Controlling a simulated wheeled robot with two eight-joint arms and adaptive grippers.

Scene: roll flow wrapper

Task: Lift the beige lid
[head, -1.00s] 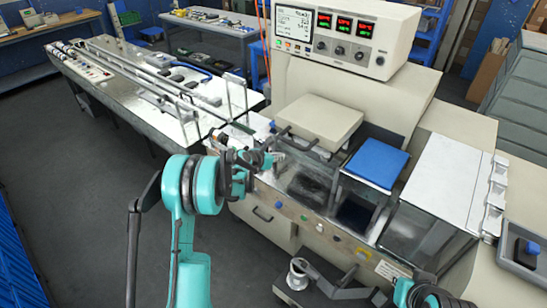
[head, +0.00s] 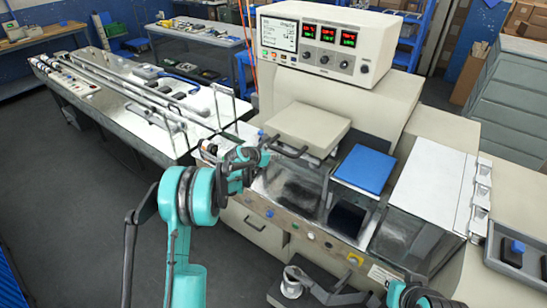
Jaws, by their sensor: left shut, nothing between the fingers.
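The beige lid (head: 308,127) is a thick, flat cover on the wrapping machine, below the control box. It looks closed, and a dark bar handle (head: 290,151) runs along its front left edge. My left gripper (head: 266,154) is shut and empty, close to the left end of the handle. I cannot tell whether its fingers touch the handle.
A blue lid (head: 364,169) and a white cover (head: 425,185) lie right of the beige lid. The control box (head: 323,42) stands behind. Buttons line the front panel (head: 290,227). A long conveyor table (head: 150,105) extends left. A grey bracket (head: 292,284) sits low in front.

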